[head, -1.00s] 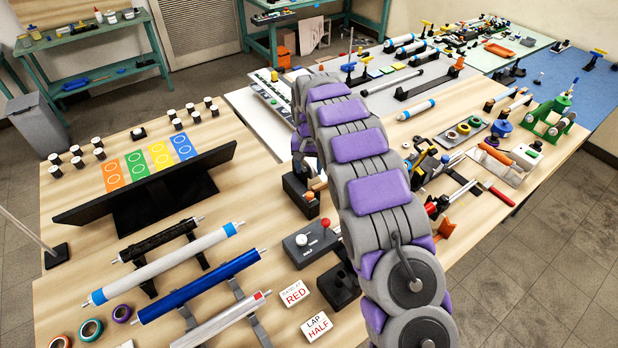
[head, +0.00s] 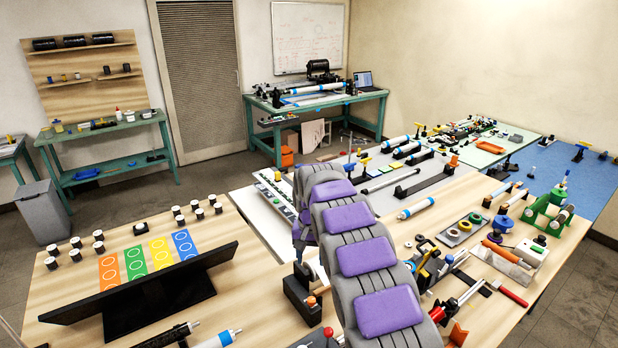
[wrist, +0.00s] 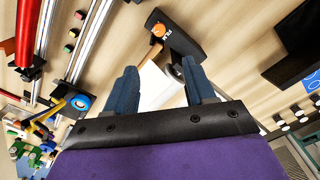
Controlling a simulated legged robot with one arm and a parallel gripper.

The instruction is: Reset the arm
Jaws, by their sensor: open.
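My gripper (wrist: 161,88) shows in the wrist view with its two blue-grey fingers apart and nothing between them. Beyond the fingers is a black holder (wrist: 175,38) with an orange knob and a white sheet by it; I cannot tell how far away it is. In the head view my purple and grey arm rises from the bottom and curves away over the wooden table (head: 235,290). The arm hides my gripper there. A black holder with an orange knob (head: 305,295) stands just left of the arm.
Rollers, tools and a green stand (head: 548,213) crowd the right side. A grey bin (head: 43,211) and green benches (head: 315,110) stand beyond. Floor shows at right.

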